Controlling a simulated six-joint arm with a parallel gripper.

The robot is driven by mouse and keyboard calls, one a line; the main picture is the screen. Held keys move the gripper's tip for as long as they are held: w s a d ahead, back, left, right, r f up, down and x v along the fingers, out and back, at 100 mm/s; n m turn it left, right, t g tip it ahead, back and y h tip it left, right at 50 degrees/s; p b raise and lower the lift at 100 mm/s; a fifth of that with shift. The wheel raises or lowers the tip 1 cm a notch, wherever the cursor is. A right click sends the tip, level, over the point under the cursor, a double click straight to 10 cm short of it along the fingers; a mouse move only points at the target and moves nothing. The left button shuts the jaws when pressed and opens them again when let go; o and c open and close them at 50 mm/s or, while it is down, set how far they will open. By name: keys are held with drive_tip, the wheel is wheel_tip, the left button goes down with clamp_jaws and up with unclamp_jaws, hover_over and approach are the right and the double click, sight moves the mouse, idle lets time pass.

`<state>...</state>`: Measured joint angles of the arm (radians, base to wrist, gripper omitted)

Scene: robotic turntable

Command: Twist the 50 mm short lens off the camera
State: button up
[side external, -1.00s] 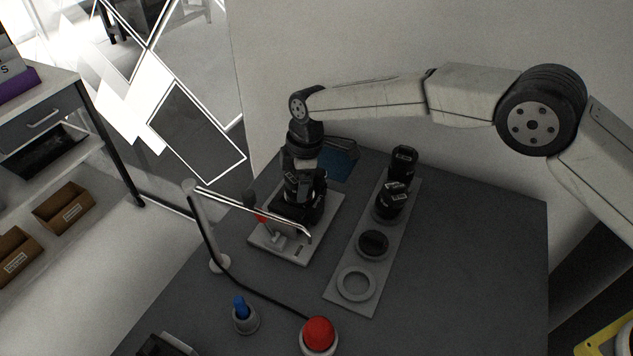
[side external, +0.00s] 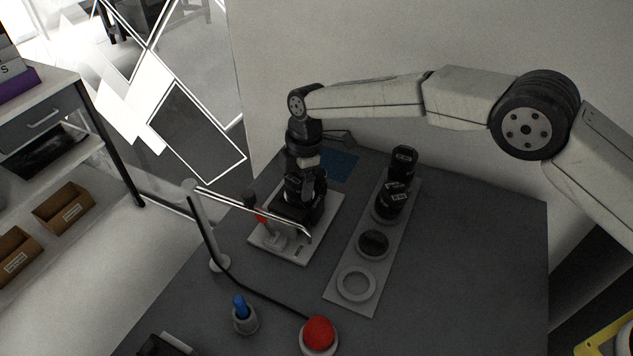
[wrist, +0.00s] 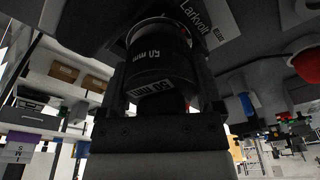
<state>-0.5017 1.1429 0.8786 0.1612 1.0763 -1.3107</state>
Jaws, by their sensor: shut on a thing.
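The 50 mm lens (wrist: 158,62) fills the middle of the wrist view, black with white "50 mm" lettering. My gripper (wrist: 160,75) is shut on the lens, one finger on each side. In the side view, my gripper (side external: 303,185) points down over the black camera (side external: 288,212). The camera sits on a pale mounting plate (side external: 265,240). My fingers mostly hide the lens there. I cannot tell whether it is still locked to the camera.
A grey rack (side external: 345,297) right of the camera holds black lenses (side external: 390,203), a dark disc (side external: 373,243) and an empty ring (side external: 356,284). A thin stand arm (side external: 250,209) crosses in front of the plate. A red button (side external: 319,333) and blue-topped item (side external: 240,307) stand nearer.

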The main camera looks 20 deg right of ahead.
idle(0.5)
drive_tip(key=shift+n, duration=0.9)
drive_tip(key=shift+r, duration=2.35)
drive_tip(key=shift+s, duration=0.1)
